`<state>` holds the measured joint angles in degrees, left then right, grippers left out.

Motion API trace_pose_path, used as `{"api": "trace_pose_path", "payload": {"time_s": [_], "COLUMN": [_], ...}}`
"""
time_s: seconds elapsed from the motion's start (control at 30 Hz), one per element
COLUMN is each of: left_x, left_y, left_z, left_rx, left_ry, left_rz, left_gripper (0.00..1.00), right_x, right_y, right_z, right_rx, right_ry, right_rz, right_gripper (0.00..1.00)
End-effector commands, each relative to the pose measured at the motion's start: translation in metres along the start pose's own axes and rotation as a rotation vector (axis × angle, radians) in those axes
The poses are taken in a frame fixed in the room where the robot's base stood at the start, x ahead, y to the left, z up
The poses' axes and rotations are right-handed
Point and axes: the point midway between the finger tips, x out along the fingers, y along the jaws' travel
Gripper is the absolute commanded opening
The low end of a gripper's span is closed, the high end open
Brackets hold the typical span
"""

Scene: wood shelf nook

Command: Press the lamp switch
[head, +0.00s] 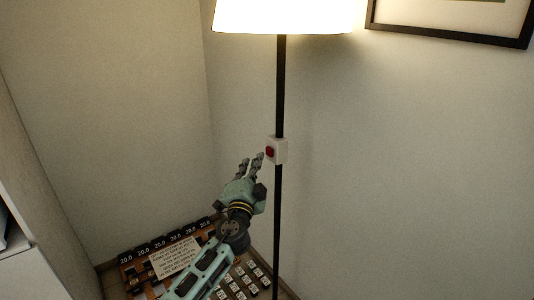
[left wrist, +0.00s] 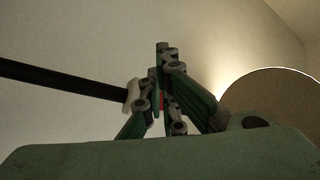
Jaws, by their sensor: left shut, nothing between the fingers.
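A floor lamp with a lit white shade (head: 284,14) stands on a thin black pole (head: 278,95). A white switch box (head: 281,151) with a red button (head: 270,152) on its left face is fixed to the pole. My left gripper (head: 251,163) is shut and empty, just left of and slightly below the button. In the left wrist view the gripper's fingers (left wrist: 162,62) largely cover the switch; a white edge of the box (left wrist: 132,94) and a sliver of red show between them. I cannot tell whether the fingertips touch the button. My right gripper is not in view.
A board with numbered "20.0" tags and a paper note (head: 174,257) lies below, in the corner. A black picture frame (head: 448,20) hangs on the right wall. A pale cabinet (head: 36,165) stands at the left edge. Space right of the pole is clear.

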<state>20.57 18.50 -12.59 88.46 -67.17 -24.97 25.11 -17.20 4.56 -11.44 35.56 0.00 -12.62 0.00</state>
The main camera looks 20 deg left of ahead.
Motion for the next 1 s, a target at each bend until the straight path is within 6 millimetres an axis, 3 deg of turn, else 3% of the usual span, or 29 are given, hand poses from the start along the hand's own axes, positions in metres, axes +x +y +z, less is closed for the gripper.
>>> {"api": "trace_pose_path", "payload": {"time_s": [1.0], "left_x": [0.0063], "left_y": [0.0043], "left_z": [-0.0048], "left_rx": [0.000], "left_ry": [0.000], "left_rz": [0.000], "left_gripper": [0.00], "right_x": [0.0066], "right_y": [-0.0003], "right_z": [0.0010], "right_rx": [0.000], "right_ry": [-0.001], "right_rz": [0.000], "right_gripper": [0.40]}}
